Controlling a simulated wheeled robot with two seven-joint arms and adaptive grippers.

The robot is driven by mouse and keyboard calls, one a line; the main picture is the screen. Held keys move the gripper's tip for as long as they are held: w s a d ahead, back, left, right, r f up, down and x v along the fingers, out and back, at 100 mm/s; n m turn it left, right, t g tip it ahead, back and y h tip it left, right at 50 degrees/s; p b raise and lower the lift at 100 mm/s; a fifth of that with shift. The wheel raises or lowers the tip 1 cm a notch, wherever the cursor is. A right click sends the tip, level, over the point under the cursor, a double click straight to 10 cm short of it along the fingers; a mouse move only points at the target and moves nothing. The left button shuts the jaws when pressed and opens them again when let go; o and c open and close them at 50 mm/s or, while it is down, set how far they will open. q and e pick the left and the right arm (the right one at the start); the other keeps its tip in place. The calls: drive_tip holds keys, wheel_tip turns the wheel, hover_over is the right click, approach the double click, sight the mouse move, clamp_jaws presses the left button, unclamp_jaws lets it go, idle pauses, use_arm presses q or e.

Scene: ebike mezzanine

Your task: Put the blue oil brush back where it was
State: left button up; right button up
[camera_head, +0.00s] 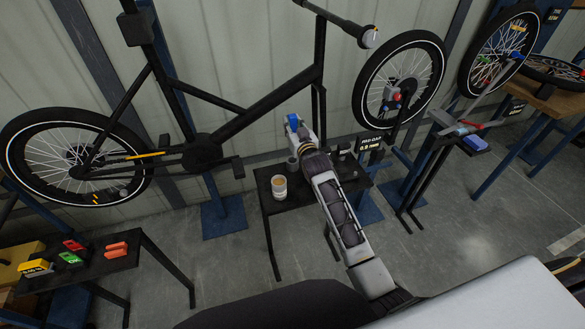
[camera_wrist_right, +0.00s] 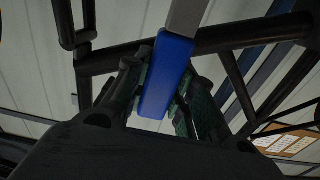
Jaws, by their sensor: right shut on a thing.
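The blue oil brush (camera_wrist_right: 166,78) fills the middle of the right wrist view, its blue part between my fingers and a grey part extending above it. In the head view a small blue part of it (camera_head: 292,122) shows at the end of my right arm. My right gripper (camera_wrist_right: 158,100) is shut on the blue part. In the head view the right gripper (camera_head: 299,136) is over the back edge of a small dark table (camera_head: 275,220), with the bicycle frame behind it. My left gripper is not in view.
A light cup (camera_head: 279,188) stands on the small table, left of my arm. A dark bicycle (camera_head: 205,150) hangs by the wall. A left table (camera_head: 105,265) holds coloured blocks. A wheel stand with a display (camera_head: 370,143) and a tool table (camera_head: 473,142) are at right.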

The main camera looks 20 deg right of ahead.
drive_tip(key=shift+f, duration=3.1)
drive_tip(key=shift+f, duration=1.9)
drive_tip(key=shift+f, duration=0.1)
drive_tip(key=o, duration=1)
drive_tip(key=shift+s, duration=0.1)
